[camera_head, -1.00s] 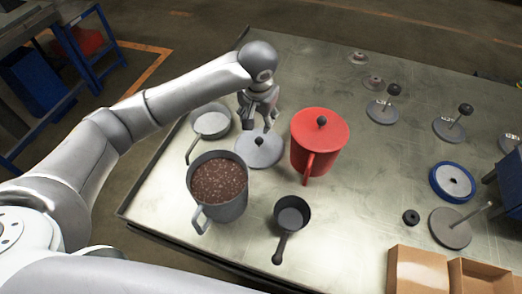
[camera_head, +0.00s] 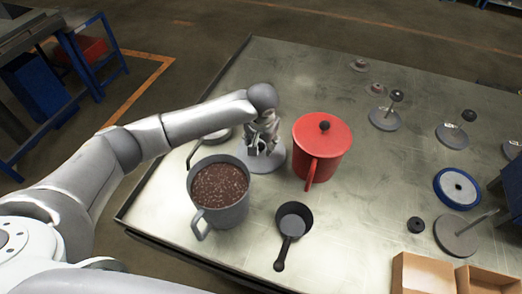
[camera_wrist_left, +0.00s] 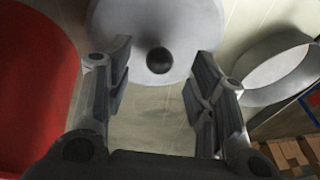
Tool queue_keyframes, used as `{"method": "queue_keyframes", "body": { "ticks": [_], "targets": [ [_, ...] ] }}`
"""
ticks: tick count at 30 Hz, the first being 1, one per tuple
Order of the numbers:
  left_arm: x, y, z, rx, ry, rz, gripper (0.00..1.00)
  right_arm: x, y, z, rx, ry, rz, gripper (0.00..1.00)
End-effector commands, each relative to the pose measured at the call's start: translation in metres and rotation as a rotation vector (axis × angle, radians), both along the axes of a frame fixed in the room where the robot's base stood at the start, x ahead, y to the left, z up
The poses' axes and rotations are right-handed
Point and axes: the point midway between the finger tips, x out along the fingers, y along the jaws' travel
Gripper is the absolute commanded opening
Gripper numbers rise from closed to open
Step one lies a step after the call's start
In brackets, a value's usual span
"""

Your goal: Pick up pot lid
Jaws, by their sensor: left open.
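The pot lid (camera_head: 273,162) is a grey disc lying on the metal table, between the grey pot and the red pot. Its round black knob (camera_wrist_left: 160,60) shows in the left wrist view, where the lid (camera_wrist_left: 185,22) fills the top middle. My left gripper (camera_head: 262,152) is low over the lid in the head view and covers the knob there. In the left wrist view the left gripper (camera_wrist_left: 160,85) is open, and the knob appears between the fingertips, with nothing gripped. My right gripper is not in view.
The grey pot (camera_head: 232,213) full of brown granules stands in front of the lid. The red lidded pot (camera_head: 318,155) stands close on the right. A small dark pan (camera_head: 293,219) lies nearer. A grey pan (camera_wrist_left: 275,75) is beside the lid.

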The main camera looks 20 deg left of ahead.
Motion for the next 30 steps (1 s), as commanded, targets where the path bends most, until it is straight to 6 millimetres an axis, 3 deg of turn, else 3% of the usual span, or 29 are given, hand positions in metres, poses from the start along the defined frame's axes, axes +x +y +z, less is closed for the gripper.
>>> {"method": "queue_keyframes", "body": {
  "ticks": [7, 16, 27, 30],
  "targets": [
    [0.008, 0.002, -0.024, 0.001, 0.001, 0.000, 0.51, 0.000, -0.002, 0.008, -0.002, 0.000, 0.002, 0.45],
    [0.009, 0.002, -0.027, 0.001, -0.001, 0.000, 0.50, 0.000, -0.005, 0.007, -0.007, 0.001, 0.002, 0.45],
    [0.009, 0.002, -0.027, 0.001, -0.001, 0.000, 0.02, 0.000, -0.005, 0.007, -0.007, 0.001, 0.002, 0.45],
    [0.009, 0.002, -0.027, 0.001, -0.001, 0.000, 0.00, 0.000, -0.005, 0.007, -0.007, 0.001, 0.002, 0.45]
  ]
}}
